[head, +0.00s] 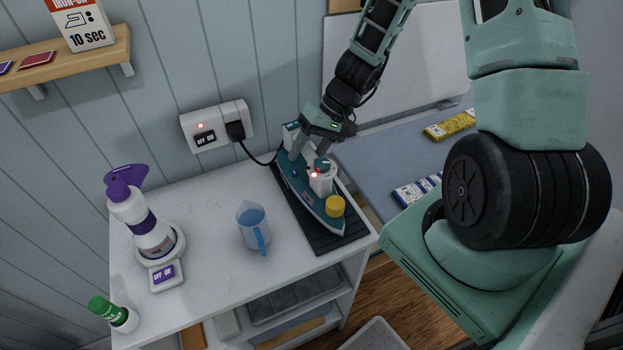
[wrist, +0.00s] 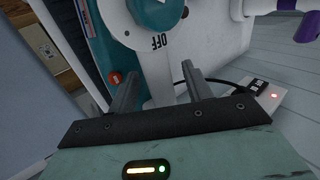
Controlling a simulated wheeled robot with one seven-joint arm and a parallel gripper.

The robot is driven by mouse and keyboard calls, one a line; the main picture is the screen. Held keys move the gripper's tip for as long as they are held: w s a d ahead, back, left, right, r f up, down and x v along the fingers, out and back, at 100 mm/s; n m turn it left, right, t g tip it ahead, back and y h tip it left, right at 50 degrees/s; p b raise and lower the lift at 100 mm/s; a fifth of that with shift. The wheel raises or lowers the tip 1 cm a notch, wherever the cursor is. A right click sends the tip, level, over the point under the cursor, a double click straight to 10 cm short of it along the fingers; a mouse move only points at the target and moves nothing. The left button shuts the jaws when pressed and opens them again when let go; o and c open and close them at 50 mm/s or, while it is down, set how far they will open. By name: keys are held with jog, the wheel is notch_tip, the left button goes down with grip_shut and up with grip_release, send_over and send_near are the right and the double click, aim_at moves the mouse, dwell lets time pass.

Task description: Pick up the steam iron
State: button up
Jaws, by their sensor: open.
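The steam iron (head: 300,187) is teal and white with a yellow cap, and lies lengthwise on a black ribbed mat (head: 325,241) at the right of the white counter. A small red light glows on it. My gripper (head: 311,150) is open at the iron's far end, fingers pointing down around its upper part. In the wrist view, my gripper's two fingers (wrist: 160,72) stand apart, with the iron's white part and OFF dial (wrist: 158,38) in front of and between them. I cannot tell whether either finger touches the iron.
A wall outlet (head: 217,126) with a black plug and cord is behind the iron. A blue measuring jug (head: 253,228) stands left of the mat. A purple-and-white bottle (head: 140,218) and a green-capped container (head: 114,314) stand farther left. A shelf (head: 70,57) hangs above.

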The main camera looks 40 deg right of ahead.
grip_shut()
